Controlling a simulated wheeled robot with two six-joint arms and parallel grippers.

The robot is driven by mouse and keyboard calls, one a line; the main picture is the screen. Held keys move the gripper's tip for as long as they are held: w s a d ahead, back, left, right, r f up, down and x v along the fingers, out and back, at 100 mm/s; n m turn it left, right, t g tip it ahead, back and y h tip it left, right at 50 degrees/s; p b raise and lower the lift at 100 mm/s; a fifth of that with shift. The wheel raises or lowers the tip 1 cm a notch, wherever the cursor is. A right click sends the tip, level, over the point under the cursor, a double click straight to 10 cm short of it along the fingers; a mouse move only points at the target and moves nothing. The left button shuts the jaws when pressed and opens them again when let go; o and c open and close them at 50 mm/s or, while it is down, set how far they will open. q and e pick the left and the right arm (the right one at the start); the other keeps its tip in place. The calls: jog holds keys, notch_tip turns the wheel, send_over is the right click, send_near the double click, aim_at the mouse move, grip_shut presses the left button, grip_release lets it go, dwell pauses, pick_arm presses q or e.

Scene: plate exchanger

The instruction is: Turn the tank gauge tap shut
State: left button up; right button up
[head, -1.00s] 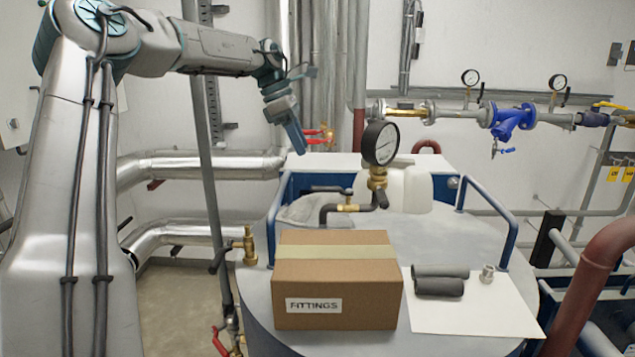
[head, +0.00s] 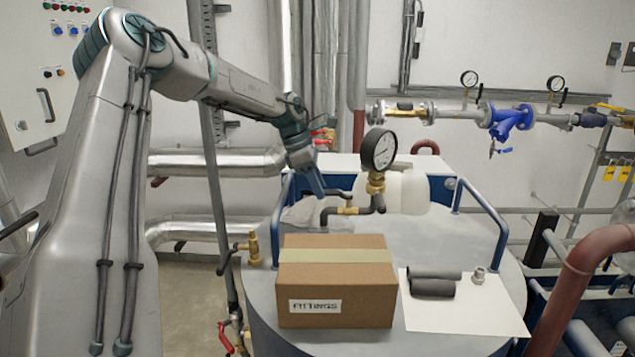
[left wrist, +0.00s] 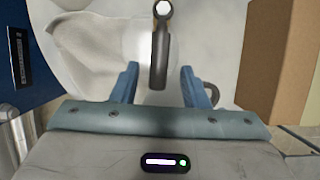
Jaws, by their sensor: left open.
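The tank gauge (head: 379,150) is a round dial on a brass stem, on a dark bent pipe (head: 328,215) above the tank top (head: 462,240). Its brass tap (head: 347,211) sits in that pipe. A dark lever (head: 340,193) lies above the tap, roughly along the pipe. My left gripper (head: 318,190) points down at the lever's left end. In the left wrist view my left gripper (left wrist: 159,88) is open, with the dark lever (left wrist: 158,60) between its two blue fingers and gaps on both sides. My right gripper is not in view.
A cardboard box (head: 336,282) labelled FITTINGS stands in front of the tap. A white sheet (head: 460,310) with dark foam tubes (head: 433,287) lies to its right. Blue rails (head: 482,215) flank the tank top. A crumpled cloth or bag (head: 302,215) lies behind the tap.

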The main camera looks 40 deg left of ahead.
pick_arm(q)
jog(key=shift+c, duration=0.9)
jog(key=shift+w+a+f, duration=0.1)
grip_shut()
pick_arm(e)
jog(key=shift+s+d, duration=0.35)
